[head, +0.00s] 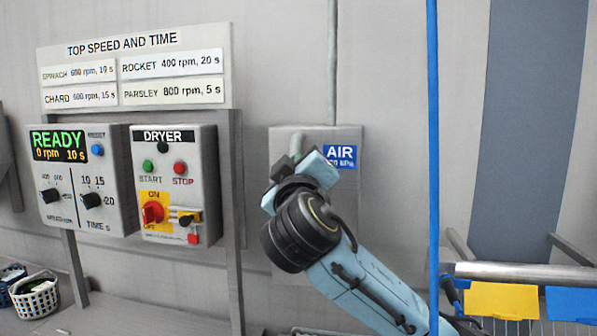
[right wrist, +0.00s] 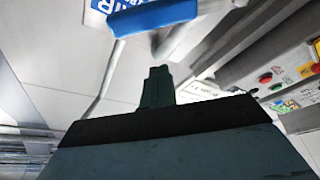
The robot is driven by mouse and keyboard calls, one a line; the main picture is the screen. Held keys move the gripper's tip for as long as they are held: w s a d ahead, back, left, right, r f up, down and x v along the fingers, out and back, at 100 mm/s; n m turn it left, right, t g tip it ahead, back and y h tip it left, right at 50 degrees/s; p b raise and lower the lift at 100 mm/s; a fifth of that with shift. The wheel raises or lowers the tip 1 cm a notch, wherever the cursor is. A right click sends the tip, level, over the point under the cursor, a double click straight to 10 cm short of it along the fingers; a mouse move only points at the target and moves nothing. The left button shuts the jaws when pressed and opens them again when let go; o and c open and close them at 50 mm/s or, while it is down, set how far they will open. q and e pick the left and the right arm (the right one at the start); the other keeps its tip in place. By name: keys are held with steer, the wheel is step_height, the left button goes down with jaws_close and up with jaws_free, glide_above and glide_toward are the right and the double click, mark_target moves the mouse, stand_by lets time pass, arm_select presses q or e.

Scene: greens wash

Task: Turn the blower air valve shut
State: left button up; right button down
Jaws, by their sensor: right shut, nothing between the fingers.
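The air valve's blue handle (right wrist: 152,17) shows at the top of the right wrist view, in front of the blue AIR label (right wrist: 110,12). In the head view the AIR label (head: 343,157) is on a grey wall plate (head: 352,134), and my right arm hides the handle. My right gripper (head: 294,165) is in front of this plate, its fingertips hidden there. In the right wrist view its dark fingers (right wrist: 158,75) are shut and empty, pointing toward the handle with a small gap in the picture. I cannot tell whether they touch. My left gripper is out of view.
Left of the valve stand the dryer box (head: 205,160) with its red switch and a speed panel (head: 110,215) reading READY, 0 rpm. A blue vertical hose (head: 432,120) is to the right of my arm. A rail with yellow (head: 500,300) and blue cards is at lower right.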

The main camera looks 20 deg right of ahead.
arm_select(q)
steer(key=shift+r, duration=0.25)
arm_select(e)
steer(key=d+f, duration=0.2)
steer(key=shift+d+f, duration=0.3)
steer(key=shift+d, duration=0.1)
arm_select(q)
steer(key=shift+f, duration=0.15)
